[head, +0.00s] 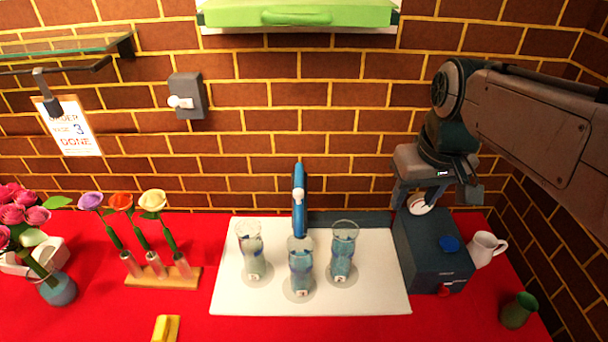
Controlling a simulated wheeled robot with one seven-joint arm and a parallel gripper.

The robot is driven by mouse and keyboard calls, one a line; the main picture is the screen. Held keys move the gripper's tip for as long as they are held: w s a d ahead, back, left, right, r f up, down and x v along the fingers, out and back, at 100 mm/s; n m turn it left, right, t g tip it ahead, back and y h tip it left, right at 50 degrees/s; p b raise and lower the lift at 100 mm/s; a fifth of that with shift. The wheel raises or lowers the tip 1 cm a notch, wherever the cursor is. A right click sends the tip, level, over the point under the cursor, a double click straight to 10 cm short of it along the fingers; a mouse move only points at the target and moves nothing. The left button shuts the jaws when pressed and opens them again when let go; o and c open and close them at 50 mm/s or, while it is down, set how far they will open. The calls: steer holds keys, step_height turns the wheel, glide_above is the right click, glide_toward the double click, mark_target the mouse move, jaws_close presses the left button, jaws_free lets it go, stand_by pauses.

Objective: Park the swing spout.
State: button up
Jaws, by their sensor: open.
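The blue swing spout (299,201) stands at the back middle of the white mat (232,297). It points toward the front, with its lower end just behind the middle glass. Three glasses with bluish contents stand on the mat: left (251,252), middle (300,268) and right (343,254). My gripper (430,197) is open, well to the right of the spout and apart from it. It hangs above the dark box (432,258), near a round white-and-red piece (419,205) at the box's top. I cannot tell whether it touches that piece.
A white jug (486,249) and a green cup (518,311) stand at the right. Three flowers stand in a wooden rack (163,277) at the left, beside a vase (58,290). A yellow block (165,328) lies in front. A green-fronted cabinet (298,14) hangs above.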

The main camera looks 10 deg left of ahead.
steer(key=w+a+r+n+g, duration=0.15)
steer(key=w+a+n, duration=0.25)
steer(key=w+a, duration=0.45)
steer(key=n, duration=0.3)
glide_above(298, 191)
steer(key=shift+g+h, duration=0.35)
steer(key=shift+h, duration=0.05)
step_height(298, 191, down, 13)
steer(key=shift+r, duration=0.1)
steer(key=shift+n, duration=0.3)
jaws_close()
